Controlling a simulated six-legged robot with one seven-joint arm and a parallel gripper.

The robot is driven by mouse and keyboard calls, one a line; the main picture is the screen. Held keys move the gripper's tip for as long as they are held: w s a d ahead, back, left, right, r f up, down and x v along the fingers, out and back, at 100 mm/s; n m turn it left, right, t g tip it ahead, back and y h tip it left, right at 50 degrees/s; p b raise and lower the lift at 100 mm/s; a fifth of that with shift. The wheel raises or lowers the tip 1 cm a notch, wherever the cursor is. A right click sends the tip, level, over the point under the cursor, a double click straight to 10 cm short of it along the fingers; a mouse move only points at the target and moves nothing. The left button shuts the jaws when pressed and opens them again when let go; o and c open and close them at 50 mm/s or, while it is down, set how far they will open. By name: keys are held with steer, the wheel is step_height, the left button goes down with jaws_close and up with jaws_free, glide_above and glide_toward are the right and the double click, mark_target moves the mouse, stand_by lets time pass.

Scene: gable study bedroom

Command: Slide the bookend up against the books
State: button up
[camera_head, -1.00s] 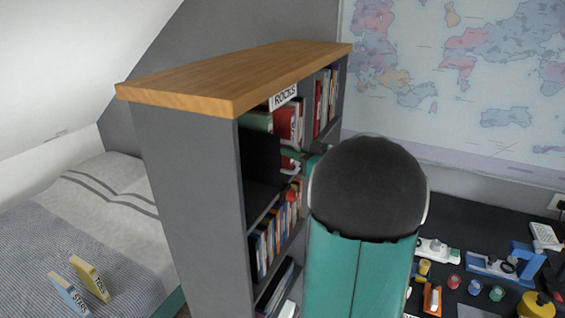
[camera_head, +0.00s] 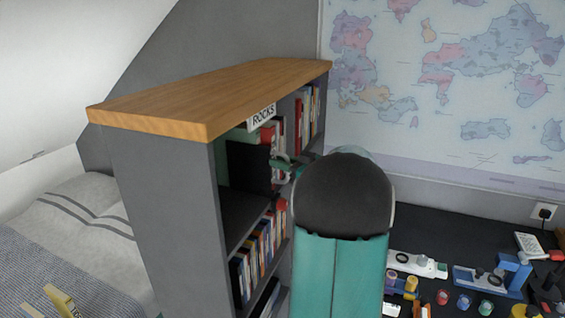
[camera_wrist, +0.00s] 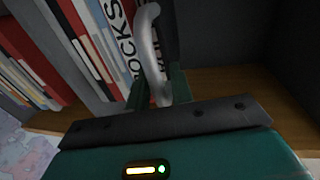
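I cannot tell whether panel and books touch. My gripper (camera_head: 280,163) reaches into this compartment at the panel's right edge, partly hidden by my arm.
The bookcase (camera_head: 165,200) has a wooden top (camera_head: 215,92) and a lower shelf full of books (camera_head: 262,245). A black desk (camera_head: 450,235) with small items is at the right. A bed (camera_head: 75,235) is at the left. Compartment walls and shelf boards surround my gripper.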

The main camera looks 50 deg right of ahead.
steer(key=shift+o, duration=0.6)
steer(key=s+d, duration=0.2)
steer(key=s, duration=1.1)
steer(key=shift+s, duration=0.35)
steer(key=shift+s, duration=0.1)
